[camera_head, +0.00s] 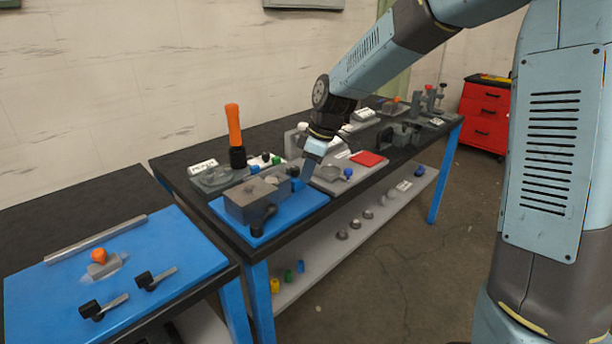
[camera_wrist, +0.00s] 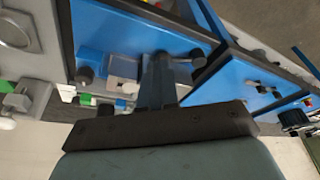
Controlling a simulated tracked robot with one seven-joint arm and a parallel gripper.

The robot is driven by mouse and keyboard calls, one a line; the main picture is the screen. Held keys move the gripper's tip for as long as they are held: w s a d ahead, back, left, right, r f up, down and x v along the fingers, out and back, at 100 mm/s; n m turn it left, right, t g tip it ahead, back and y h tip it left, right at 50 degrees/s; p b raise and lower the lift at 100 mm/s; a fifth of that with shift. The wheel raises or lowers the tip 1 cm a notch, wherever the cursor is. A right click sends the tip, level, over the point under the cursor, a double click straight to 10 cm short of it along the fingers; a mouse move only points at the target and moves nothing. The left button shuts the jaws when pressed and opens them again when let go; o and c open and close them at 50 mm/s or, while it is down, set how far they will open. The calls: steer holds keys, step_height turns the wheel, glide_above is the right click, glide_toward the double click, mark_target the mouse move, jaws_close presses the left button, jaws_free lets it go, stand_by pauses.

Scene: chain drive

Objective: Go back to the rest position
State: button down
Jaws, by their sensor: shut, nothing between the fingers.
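My gripper (camera_head: 301,183) hangs at the end of my arm over the right part of a blue mat on the middle bench. It is shut and holds nothing. In the wrist view its fingers (camera_wrist: 158,62) are together, pointing over the blue surface. A grey block-like unit (camera_head: 247,203) with black knobs sits on the blue mat (camera_head: 305,207), just left of my gripper. I cannot tell whether the fingertips touch the mat.
An orange-handled tool (camera_head: 235,130) stands upright behind the unit. A red pad (camera_head: 368,158) and several grey fixtures lie further right. A nearer blue panel (camera_head: 175,247) carries black-handled parts. A red cabinet (camera_head: 485,112) stands at the back right. The floor beside the bench looks clear.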

steer(key=s+d+r+m+t+h, duration=0.1)
steer(key=s+d+r+m, duration=0.3)
steer(key=s+d, duration=0.4)
steer(key=s+d+r+m+t+h, duration=0.1)
steer(key=s+d+r+m+t, duration=0.1)
steer(key=s+d+r+m, duration=0.2)
steer(key=s+d+r+m+t+h, duration=0.1)
steer(key=s+d+r+m, duration=0.4)
steer(key=s+d, duration=0.8)
steer(key=s+m+t, duration=0.1)
steer(key=m, duration=0.2)
steer(key=shift+a, duration=0.15)
